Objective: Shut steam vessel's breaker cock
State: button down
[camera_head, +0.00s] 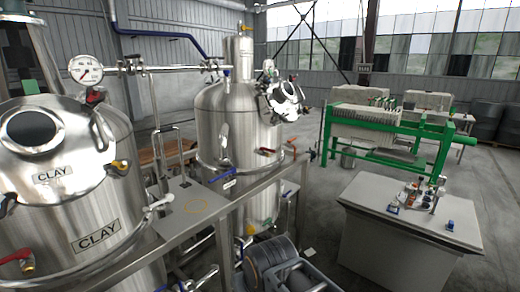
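A steel vessel (215,125) stands mid-picture, with a small label (229,184) too small to read. It carries a red-handled cock (266,151) on its side and another red-handled fitting (291,148) to the right. A blue handle (226,73) sits at the pipe end by its top. A nearer steel vessel (125,195) at left is labelled CLAY, with a red-handled cock (18,258) low on its front and a red fitting (95,96) under a gauge. I cannot tell which is the breaker cock, nor its setting. My gripper is not in view.
A steel platform (195,207) with upright rails lies between the vessels. A coiled drum (272,258) is on the floor below. A grey bench (410,215) with small items stands right, a green-framed press (385,132) behind it. Floor shows between the vessels and the bench.

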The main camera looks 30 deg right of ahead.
aim_at(269, 150)
jog(key=z, duration=1.45)
jog(key=i, duration=1.65)
jog(key=u, duration=2.4)
jog(key=i, duration=0.3)
jog(key=z, duration=1)
